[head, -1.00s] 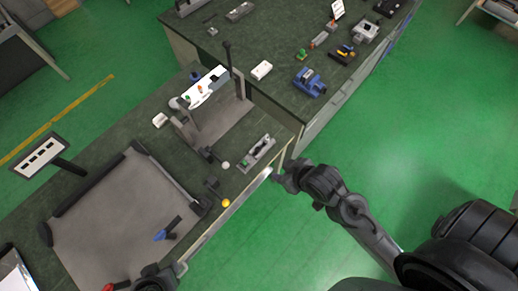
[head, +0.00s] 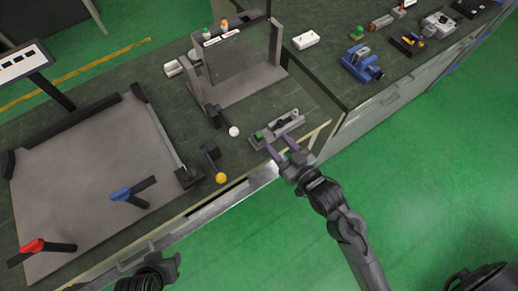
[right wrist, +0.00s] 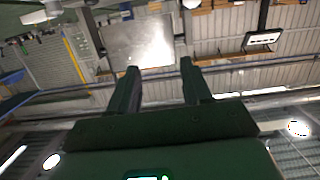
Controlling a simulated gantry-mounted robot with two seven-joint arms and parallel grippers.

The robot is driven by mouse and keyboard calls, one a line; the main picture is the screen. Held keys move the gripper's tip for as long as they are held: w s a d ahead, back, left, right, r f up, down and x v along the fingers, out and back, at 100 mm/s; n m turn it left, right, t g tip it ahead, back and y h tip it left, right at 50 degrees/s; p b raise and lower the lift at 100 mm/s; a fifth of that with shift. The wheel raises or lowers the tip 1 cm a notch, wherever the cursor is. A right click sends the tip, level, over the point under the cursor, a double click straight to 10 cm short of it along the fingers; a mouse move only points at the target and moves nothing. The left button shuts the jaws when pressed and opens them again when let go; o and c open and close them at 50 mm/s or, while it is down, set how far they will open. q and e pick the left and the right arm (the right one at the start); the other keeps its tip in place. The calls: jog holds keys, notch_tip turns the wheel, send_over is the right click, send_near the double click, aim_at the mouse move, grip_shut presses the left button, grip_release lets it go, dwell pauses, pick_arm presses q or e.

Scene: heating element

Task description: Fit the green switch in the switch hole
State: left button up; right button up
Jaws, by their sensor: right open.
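A small green piece (head: 259,135), which looks like the green switch, sits at the left end of a grey holder (head: 290,122) near the bench's front edge. My right gripper (head: 279,145) is open, its two fingers apart and empty, just in front of this holder. In the right wrist view its fingers (right wrist: 160,80) are spread with nothing between them, and no switch shows there. An upright panel (head: 240,55) behind has a white strip with a green and an orange piece on top. I cannot make out the switch hole. My left gripper (head: 150,278) is at the bottom edge, its jaws unclear.
A white ball (head: 234,131) and a yellow ball (head: 221,178) on dark levers stand left of the holder. A grey board (head: 85,185) carries blue and red handles. A white block (head: 306,40) and a blue vise (head: 361,64) lie on the right bench.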

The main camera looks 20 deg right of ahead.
jog(key=t+b, duration=0.2)
jog(key=b, duration=0.8)
send_near(261, 138)
jog(key=w, duration=0.4)
jog(key=w+a, duration=0.1)
jog(key=w, duration=0.2)
jog(key=shift+a+r+b, duration=0.1)
jog(key=shift+a+b, duration=0.05)
jog(key=shift+b, duration=0.15)
jog(key=shift+w+a, duration=0.15)
jog(key=shift+w, duration=0.4)
jog(key=shift+w+a+b, duration=0.2)
jog(key=shift+w+b, duration=0.05)
jog(key=shift+w, duration=0.85)
jog(key=shift+w+a+b, duration=0.25)
jog(key=shift+w, duration=0.8)
pick_arm(q)
notch_tip(261, 138, down, 14)
jog(key=shift+s+f, duration=0.1)
pick_arm(e)
jog(key=shift+c, duration=0.2)
pick_arm(q)
jog(key=shift+a, duration=0.1)
pick_arm(e)
grip_shut()
